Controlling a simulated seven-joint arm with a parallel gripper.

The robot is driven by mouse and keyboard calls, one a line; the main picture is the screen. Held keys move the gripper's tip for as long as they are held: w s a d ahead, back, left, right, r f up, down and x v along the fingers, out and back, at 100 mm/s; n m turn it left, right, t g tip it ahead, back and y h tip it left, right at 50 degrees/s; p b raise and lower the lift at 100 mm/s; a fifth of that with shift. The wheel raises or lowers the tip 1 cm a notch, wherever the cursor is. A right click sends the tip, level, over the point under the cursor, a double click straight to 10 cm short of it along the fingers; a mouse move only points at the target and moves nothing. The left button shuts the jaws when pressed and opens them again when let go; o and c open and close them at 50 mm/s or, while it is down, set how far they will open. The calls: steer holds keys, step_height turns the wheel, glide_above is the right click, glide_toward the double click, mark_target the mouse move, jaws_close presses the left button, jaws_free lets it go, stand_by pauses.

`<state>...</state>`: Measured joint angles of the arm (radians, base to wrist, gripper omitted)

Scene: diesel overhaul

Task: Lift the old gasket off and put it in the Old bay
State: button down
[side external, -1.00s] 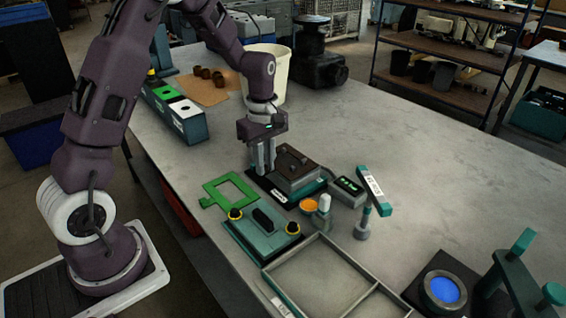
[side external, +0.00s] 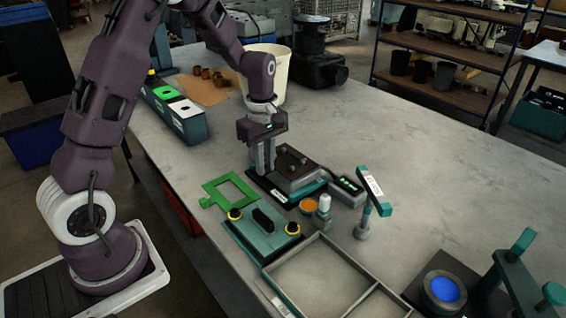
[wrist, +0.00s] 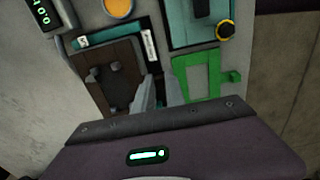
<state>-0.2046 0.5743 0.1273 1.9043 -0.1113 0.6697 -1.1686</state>
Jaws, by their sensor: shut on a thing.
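The old gasket, a dark brown flat piece (side external: 299,165), is on or just over the grey and teal block (side external: 309,188); I cannot tell if it touches. It also shows in the wrist view (wrist: 84,62), with small dark knobs at its opening. My gripper (side external: 264,172) points down at the block's left side, its fingers shut on the gasket's near edge. In the wrist view, my gripper (wrist: 160,92) is at the brown piece's right edge; the grip itself is partly hidden. A grey divided tray (side external: 335,250) lies at the front; its label is unreadable.
A green frame (side external: 207,186) lies left of the block. A teal plate with yellow-ringed knobs (side external: 250,240) is in front.

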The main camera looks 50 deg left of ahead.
stand_by(0.4)
step_height(320, 180, up, 15)
stand_by(0.8)
steer(key=shift+r, duration=0.1)
step_height(320, 180, up, 5)
steer(key=s+d, duration=0.4)
steer(key=d, duration=0.5)
steer(key=s+d, duration=0.5)
steer(key=d, duration=0.4)
steer(key=s+d, duration=0.4)
steer(key=d, duration=0.5)
steer(key=f, duration=2.3)
steer(key=shift+s+d+f, duration=0.25)
steer(key=shift+d+f, duration=0.05)
steer(key=shift+d, duration=0.05)
steer(key=c, duration=1.3)
jaws_free()
